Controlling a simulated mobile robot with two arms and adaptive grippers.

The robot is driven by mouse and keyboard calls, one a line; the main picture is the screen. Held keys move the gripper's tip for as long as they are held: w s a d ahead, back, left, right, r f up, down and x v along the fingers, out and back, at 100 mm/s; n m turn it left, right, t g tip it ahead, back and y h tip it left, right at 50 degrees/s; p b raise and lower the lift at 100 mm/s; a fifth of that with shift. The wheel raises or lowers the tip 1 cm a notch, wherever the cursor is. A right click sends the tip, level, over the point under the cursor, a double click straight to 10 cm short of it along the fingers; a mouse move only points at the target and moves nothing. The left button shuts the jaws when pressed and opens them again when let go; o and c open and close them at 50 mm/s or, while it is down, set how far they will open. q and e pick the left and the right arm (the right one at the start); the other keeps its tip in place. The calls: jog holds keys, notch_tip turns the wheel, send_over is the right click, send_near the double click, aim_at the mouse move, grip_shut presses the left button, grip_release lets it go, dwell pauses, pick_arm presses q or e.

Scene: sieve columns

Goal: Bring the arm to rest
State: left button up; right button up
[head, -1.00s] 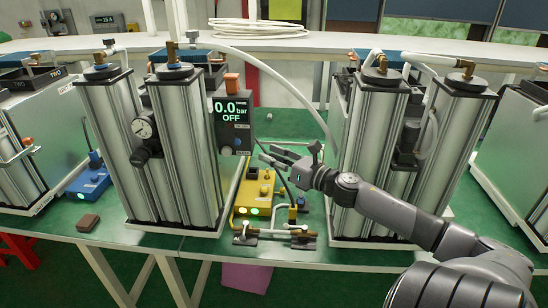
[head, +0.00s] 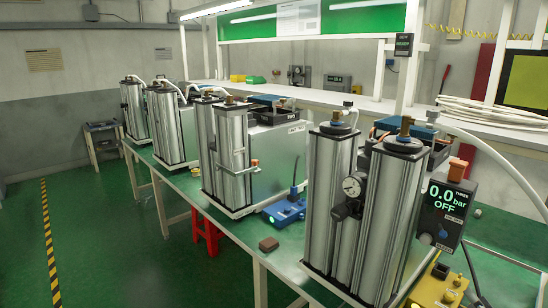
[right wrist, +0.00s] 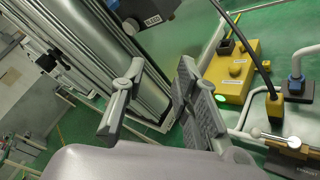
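My right gripper (right wrist: 160,70) shows in the right wrist view with its two dark fingers spread and nothing between them. Beside it stand the silver columns (right wrist: 95,45), on the left in that view. The yellow box (right wrist: 238,72) with a green light and a black cable is to the right of the fingers, apart from them. In the head view the yellow box (head: 437,290) is at the lower right edge; at most a sliver of the right gripper shows there, too little to make out. My left gripper is in neither view.
Pairs of silver columns (head: 360,220) stand along the green bench, with a display panel (head: 445,208) reading 0.0 bar OFF. A blue box (head: 285,211) and a brown block (head: 268,244) lie on the bench. Open green floor (head: 110,240) is at left.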

jog(key=s+a+f+m+g+h, duration=0.1)
jog(key=s+a+f+m+g, duration=0.7)
jog(key=s+a+f+m, duration=0.55)
jog(key=s+a+f+m+g+y, duration=0.3)
jog(key=s+a+m+g+y, duration=0.15)
jog(key=s+a+m, duration=0.75)
notch_tip(320, 180, down, 27)
jog(key=a+n+g, duration=0.1)
jog(key=n+g, duration=0.1)
jog(key=n, duration=0.1)
jog(key=s+d+f+g+h+b, duration=0.1)
jog(key=s+d+f, duration=0.2)
jog(key=s+f, duration=1.4)
jog(key=shift+b, duration=0.35)
